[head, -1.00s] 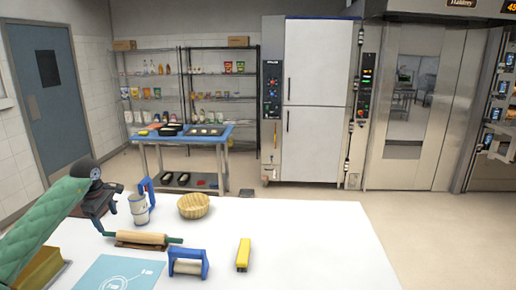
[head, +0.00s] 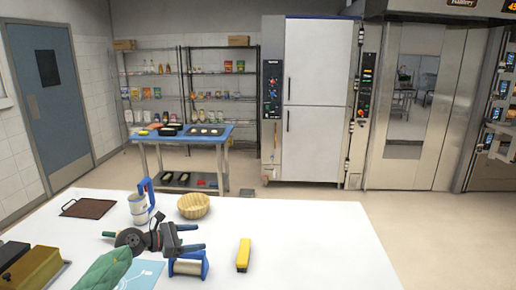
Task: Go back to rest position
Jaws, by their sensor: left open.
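My left gripper (head: 186,238) is open above the front left part of the white table (head: 310,235), pointing right. It hides most of the rolling pin; only a green handle end (head: 108,234) shows. A white roller in a blue frame (head: 188,267) lies just below the fingers in the picture. I cannot tell whether they touch. My left arm's green sleeve (head: 104,271) comes in from the bottom left. My right gripper is not in view.
A white can with a blue handle (head: 139,211), a wicker basket (head: 194,206), a dark brown rack (head: 88,208), a yellow block (head: 243,255), a light blue sheet (head: 145,273) and a brown box (head: 35,270) are on the table. Its right side is clear.

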